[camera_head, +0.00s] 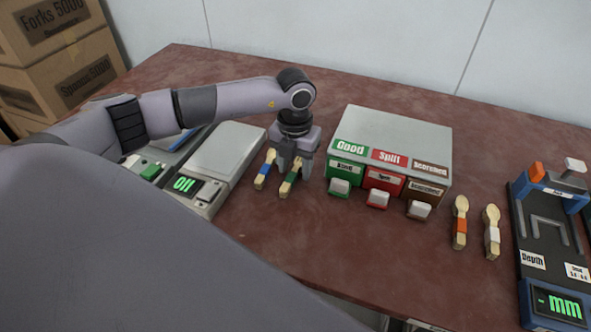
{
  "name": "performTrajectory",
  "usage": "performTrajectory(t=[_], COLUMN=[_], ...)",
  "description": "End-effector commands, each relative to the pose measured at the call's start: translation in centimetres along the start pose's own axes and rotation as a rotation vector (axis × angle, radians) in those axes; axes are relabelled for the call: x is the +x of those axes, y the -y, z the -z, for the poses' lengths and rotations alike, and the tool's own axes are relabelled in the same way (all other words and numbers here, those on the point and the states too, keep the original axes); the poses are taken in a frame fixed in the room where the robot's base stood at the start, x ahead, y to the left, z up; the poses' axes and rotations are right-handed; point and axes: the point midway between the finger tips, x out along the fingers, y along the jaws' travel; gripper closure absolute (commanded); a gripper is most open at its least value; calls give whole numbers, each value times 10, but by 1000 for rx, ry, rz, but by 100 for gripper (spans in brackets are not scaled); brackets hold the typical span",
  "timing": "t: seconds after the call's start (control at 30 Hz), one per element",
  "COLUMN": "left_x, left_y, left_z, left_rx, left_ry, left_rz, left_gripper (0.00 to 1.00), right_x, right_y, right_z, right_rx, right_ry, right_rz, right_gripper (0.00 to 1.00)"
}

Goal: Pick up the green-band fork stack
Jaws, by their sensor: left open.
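The green-band fork stack (287,188) lies on the table between the grey device and the sorting box, its handle end toward me. My left gripper (292,166) points down over the stack's far end with its jaws open. Its fingers partly hide that end, and I cannot tell whether they touch it. A blue-band stack (263,172) lies close by on the left, beside the gripper. My right gripper is not in view.
The grey device (222,152) with a green display stands left. A sorting box (398,128) labelled Good, Split and Scorched stands right of the gripper. Orange-band (460,226) and white-band (492,238) stacks lie farther right, beside a blue depth gauge (545,235). The front middle table is clear.

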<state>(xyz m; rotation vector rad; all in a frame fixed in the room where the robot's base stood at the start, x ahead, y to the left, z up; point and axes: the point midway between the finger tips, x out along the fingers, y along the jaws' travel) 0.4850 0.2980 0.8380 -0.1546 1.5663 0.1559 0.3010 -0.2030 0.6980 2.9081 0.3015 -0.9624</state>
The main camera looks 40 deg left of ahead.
Motion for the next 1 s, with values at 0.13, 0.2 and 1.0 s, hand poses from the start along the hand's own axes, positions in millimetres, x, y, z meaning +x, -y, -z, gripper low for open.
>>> performTrajectory(t=[0.13, 0.2, 1.0], left_x=[3, 3, -12], left_y=[0, 0, 1], left_z=[0, 0, -1], left_rx=[1, 1, 0], left_ry=[1, 1, 4], left_rz=[0, 0, 2], left_gripper=[51, 51, 100], right_x=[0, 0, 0], right_y=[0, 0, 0], right_z=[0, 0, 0], right_rx=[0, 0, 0], right_ry=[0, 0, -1], right_rz=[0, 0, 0], right_gripper=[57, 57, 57])
